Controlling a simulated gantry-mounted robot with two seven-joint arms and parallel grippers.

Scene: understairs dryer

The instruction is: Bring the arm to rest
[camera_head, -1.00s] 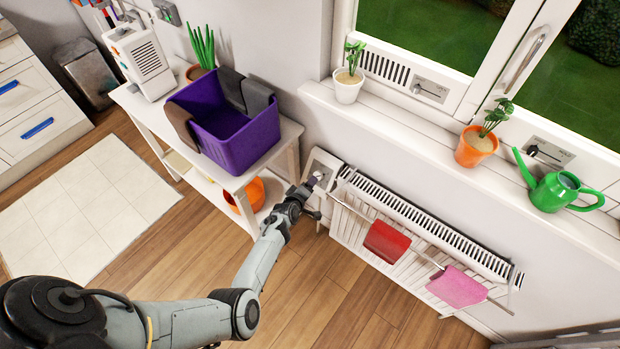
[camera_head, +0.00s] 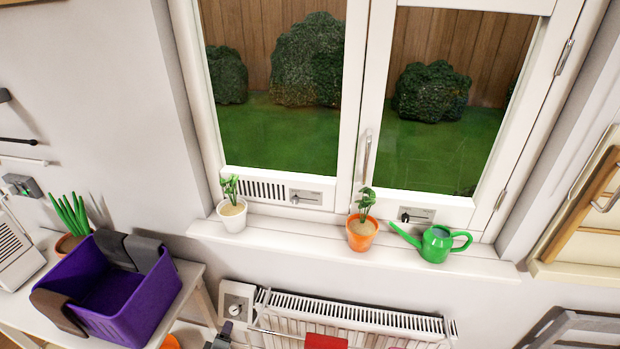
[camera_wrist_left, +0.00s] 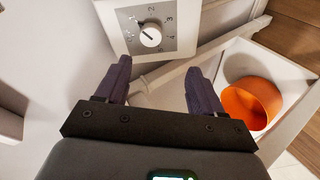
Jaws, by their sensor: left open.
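My left gripper (camera_wrist_left: 160,85) is open in the left wrist view, with nothing between its two dark fingers. Ahead of it is a white panel (camera_wrist_left: 185,35) with a numbered dial (camera_wrist_left: 150,36); the fingertips appear apart from it. In the head view, the tip of my left arm (camera_head: 222,336) just shows at the bottom edge, below the same dial panel (camera_head: 237,298) at the radiator's left end. The rest of that arm is out of the picture. My right gripper is in neither view.
A purple basket (camera_head: 146,300) with dark cloths stands on a white table at left. The radiator (camera_head: 350,310) holds a red cloth (camera_head: 325,341). Two potted plants and a green watering can (camera_head: 437,245) stand on the sill. An orange bowl (camera_wrist_left: 250,103) sits on the low shelf.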

